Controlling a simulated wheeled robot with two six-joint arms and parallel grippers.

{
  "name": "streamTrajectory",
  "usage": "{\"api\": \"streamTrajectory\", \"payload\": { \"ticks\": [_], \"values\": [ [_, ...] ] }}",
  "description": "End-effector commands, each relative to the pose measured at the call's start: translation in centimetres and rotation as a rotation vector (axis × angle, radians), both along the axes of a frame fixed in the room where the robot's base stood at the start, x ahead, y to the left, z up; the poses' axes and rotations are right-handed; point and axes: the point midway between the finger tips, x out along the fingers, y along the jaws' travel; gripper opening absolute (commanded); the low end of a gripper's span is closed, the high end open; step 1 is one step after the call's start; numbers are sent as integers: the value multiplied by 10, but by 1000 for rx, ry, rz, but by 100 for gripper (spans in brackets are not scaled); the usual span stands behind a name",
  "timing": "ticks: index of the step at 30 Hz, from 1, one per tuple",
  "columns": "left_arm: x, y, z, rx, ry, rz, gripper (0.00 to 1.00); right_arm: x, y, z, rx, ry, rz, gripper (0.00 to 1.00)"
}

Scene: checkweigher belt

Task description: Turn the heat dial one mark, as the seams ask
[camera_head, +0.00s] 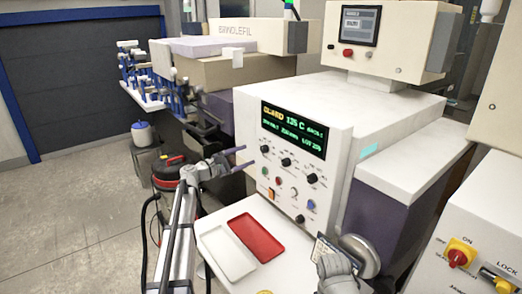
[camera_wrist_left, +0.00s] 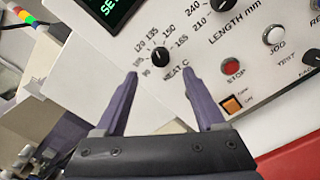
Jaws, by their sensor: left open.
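The heat dial (camera_wrist_left: 159,55) is a small black knob on the white control panel (camera_head: 292,228), with a printed scale around it from 90 to 165. In the head view it is the leftmost knob (camera_head: 265,148) of the row under the green-lettered display (camera_head: 294,129), which reads 135 C. My left gripper (camera_head: 240,160) is open just in front of the panel's left side. In the wrist view its purple fingers (camera_wrist_left: 160,82) stand apart on either side below the dial, with nothing between them. My right gripper (camera_head: 335,268) is at the bottom; its jaws are unclear.
The length dial (camera_head: 286,162) and another knob (camera_head: 312,178) sit right of the heat dial. Below are an orange switch (camera_wrist_left: 232,104), a red stop button (camera_wrist_left: 230,68) and a white jog button (camera_wrist_left: 274,35). A red tray (camera_head: 256,238) and white tray (camera_head: 226,250) lie on the shelf.

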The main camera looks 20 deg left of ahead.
Motion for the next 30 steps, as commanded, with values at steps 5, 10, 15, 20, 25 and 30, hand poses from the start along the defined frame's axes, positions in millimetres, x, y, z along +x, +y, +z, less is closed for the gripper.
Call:
{"api": "streamTrajectory", "payload": {
  "ticks": [5,10,15,20,25,30],
  "values": [
    [12,-9,0,1,0,-2,72,0,0,0,0,0,0,50],
    [31,-23,0,2,0,-3,72,0,0,0,0,0,0,50],
    [51,-39,0,2,0,-3,72,0,0,0,0,0,0,50],
    [60,-47,0,2,0,-2,72,0,0,0,0,0,0,50],
    [60,-48,0,2,0,0,72,0,0,0,0,0,0,50],
    [60,-47,0,2,-1,-1,59,0,0,0,0,0,0,50]
  ]
}}
